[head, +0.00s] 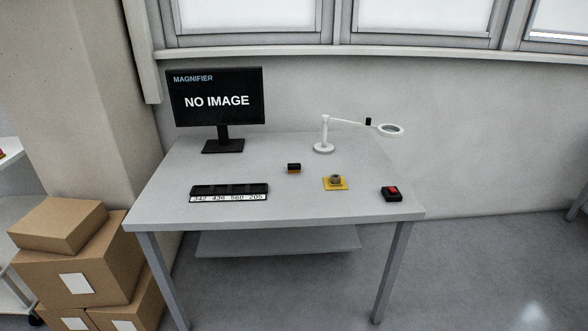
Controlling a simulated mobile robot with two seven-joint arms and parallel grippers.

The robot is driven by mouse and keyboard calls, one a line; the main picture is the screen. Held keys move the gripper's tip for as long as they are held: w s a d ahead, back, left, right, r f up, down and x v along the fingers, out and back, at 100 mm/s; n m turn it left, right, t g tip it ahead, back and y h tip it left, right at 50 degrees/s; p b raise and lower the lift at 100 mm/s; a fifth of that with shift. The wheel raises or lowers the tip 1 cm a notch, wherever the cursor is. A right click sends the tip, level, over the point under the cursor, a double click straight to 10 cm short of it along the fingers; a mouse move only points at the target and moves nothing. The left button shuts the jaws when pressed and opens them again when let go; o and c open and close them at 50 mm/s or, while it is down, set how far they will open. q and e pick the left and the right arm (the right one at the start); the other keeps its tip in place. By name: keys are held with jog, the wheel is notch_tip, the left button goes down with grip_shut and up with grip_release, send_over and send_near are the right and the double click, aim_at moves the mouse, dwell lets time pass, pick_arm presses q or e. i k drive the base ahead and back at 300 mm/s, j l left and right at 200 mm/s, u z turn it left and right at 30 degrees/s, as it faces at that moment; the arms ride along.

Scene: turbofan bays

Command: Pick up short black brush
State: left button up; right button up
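A small, short black object with an orange-brown lower part (293,168) lies near the middle of the grey table. It may be the short black brush, but it is too small to tell. No other brush can be made out. Neither of my grippers is in view.
The grey table (225,211) also holds a monitor (216,97), a white magnifier lamp (323,148), a black numbered tray (229,189), a yellow plate with a round grey part (343,187) and a red-button box (391,193). Cardboard boxes (75,270) stand left. Floor at right is clear.

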aim_at(293, 168)
jog(key=i+j, duration=0.15)
jog(key=i, duration=0.3)
jog(key=i+j, duration=0.15)
jog(key=i, duration=0.25)
jog(key=i+j, duration=0.2)
jog(key=i, duration=0.25)
jog(key=l+z, duration=0.05)
